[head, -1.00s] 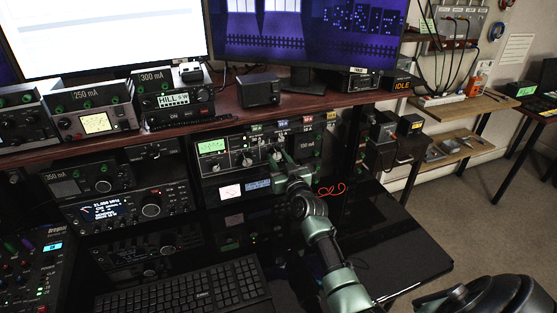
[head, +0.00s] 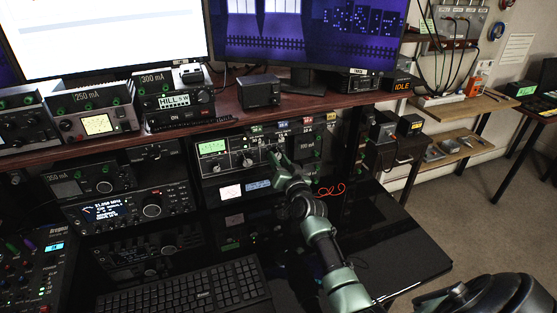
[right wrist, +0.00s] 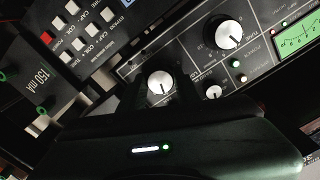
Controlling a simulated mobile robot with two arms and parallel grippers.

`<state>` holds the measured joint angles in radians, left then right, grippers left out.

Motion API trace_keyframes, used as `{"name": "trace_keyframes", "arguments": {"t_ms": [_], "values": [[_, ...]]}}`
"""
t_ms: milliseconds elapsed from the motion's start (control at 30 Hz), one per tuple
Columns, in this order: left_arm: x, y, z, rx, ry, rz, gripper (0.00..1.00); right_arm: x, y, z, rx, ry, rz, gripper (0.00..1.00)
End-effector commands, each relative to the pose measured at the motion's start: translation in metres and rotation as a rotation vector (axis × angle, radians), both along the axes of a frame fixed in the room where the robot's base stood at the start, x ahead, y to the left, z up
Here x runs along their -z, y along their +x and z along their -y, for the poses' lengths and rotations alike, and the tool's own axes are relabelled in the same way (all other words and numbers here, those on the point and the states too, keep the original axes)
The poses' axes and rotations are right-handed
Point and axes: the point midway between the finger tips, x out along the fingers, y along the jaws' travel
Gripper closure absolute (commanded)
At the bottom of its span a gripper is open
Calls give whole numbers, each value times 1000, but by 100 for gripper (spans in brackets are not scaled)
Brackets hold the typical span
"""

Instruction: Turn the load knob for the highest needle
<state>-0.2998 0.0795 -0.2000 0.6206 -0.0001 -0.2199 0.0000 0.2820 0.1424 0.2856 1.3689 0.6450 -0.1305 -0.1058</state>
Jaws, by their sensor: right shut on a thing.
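The tuner (head: 262,165) is a dark panel under the wooden shelf, with a lit green needle meter (head: 212,147) at its left. The meter also shows in the right wrist view (right wrist: 296,37), but the needle's exact reading is too small to tell. My right gripper (head: 275,157) is at the tuner's right-hand large knob. In the right wrist view this silver-capped knob (right wrist: 160,83) sits between the dark fingers, which are shut on it. I cannot read its label. Another large knob (right wrist: 229,34) and a small knob (right wrist: 213,92) sit between it and the meter. My left gripper is not in view.
Other radios (head: 115,208) stand left of the tuner. Meter boxes (head: 97,122) and monitors stand on the shelf (head: 235,110) above. A keyboard (head: 185,287) lies on the glossy black desk (head: 385,250), which is clear at right. A red cable lies right of the tuner.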

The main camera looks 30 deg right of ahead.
Motion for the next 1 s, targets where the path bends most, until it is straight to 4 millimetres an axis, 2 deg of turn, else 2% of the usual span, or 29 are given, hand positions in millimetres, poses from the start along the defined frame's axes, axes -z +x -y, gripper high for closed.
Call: {"name": "trace_keyframes", "arguments": {"t_ms": [567, 600, 667, 1000], "values": [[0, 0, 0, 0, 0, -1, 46, 1, 0, -1, -1, 41, 8, 100], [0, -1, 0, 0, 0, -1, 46, 1, 0, -1, -1, 41, 8, 59], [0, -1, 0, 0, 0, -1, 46, 1, 0, -1, -1, 41, 8, 46], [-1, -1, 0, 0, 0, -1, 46, 1, -2, -1, 0, 40, 9, 46]]}}
